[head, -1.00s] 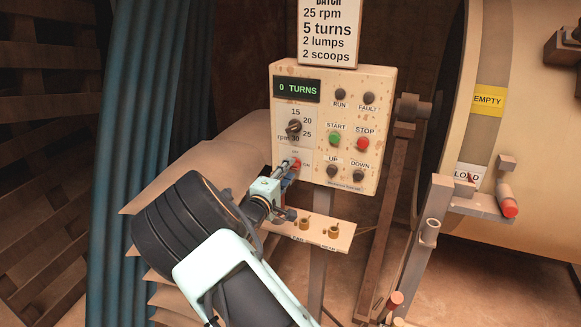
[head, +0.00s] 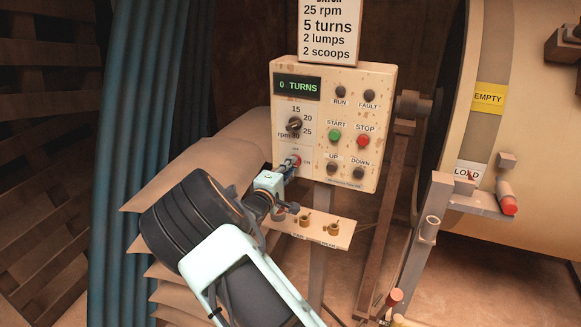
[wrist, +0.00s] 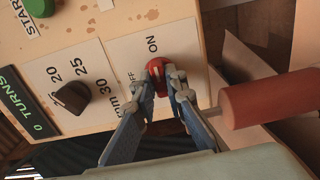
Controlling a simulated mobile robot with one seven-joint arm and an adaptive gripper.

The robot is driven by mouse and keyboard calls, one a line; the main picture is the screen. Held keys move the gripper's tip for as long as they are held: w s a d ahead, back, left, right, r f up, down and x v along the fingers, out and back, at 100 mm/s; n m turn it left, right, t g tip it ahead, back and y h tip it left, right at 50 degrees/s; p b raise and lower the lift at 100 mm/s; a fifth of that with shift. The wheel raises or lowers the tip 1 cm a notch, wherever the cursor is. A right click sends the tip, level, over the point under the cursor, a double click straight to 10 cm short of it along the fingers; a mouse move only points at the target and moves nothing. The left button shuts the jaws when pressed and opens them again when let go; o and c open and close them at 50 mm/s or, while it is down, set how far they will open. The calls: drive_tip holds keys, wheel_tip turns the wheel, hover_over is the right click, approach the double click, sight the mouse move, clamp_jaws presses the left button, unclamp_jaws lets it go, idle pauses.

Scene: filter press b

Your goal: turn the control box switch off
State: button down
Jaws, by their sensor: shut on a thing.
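The control box (head: 313,178) is a pale, stained panel with a display reading 0 TURNS. Its small red switch knob (wrist: 157,66) sits on a white label plate near the ON mark. The OFF mark is partly hidden by my finger. In the head view the red knob (head: 296,160) shows just past my fingertips at the box's lower left. My gripper (wrist: 164,86) has a blue finger on each side of the knob and is shut on it. My gripper (head: 288,170) reaches the box from the lower left. The knob's exact pointing is hard to tell.
The rpm dial (head: 294,124) is just above the switch; the green START (head: 334,135) and red STOP (head: 363,141) buttons are to its right. A shelf with brass toggles (head: 320,232) lies below. A red cylinder (wrist: 270,98) is close to my fingers in the wrist view.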

drive_tip(key=shift+n, duration=8.9)
drive_tip(key=c, duration=2)
unclamp_jaws()
drive_tip(key=shift+o, duration=0.2)
drive_tip(key=shift+s+a, duration=0.1)
drive_tip(key=v, duration=1.2)
